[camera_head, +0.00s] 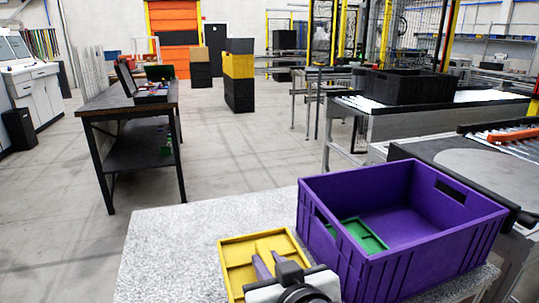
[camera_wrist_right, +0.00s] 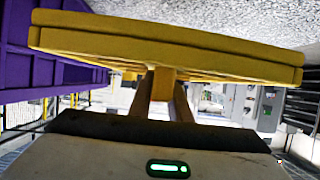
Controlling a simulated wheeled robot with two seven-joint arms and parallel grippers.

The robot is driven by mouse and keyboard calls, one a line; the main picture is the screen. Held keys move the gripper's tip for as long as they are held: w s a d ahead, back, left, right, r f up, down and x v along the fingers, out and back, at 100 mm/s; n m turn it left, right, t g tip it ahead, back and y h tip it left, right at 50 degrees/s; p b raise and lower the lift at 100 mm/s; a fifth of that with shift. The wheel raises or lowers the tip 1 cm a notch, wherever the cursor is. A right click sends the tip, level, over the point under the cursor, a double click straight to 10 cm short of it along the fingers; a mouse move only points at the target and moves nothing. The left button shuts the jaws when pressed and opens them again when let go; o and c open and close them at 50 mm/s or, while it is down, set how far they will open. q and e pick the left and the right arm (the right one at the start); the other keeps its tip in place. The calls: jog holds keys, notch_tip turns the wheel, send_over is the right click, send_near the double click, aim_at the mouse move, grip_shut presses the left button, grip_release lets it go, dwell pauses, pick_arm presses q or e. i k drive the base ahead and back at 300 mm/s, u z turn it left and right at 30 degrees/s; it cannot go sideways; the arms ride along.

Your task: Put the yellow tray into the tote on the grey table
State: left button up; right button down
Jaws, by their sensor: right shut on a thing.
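The yellow tray (camera_head: 236,255) is at the front of the grey speckled table (camera_head: 165,240), just left of the purple tote (camera_head: 430,240). My right gripper (camera_head: 272,262) is shut on the raised middle part of the yellow tray. In the right wrist view, the yellow tray (camera_wrist_right: 165,45) spans the top of the picture beyond the fingers (camera_wrist_right: 162,95). Whether the tray touches the table is unclear. The purple tote stands open on the table, its near left wall beside the tray. My left gripper is not in view.
A green tray (camera_head: 362,236) lies inside the tote at its left side, and the rest of the tote floor looks bare. The table is clear left of the yellow tray. A conveyor with a black crate (camera_head: 415,87) stands behind the tote.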

aim_at(413, 237)
jog(key=k, duration=0.85)
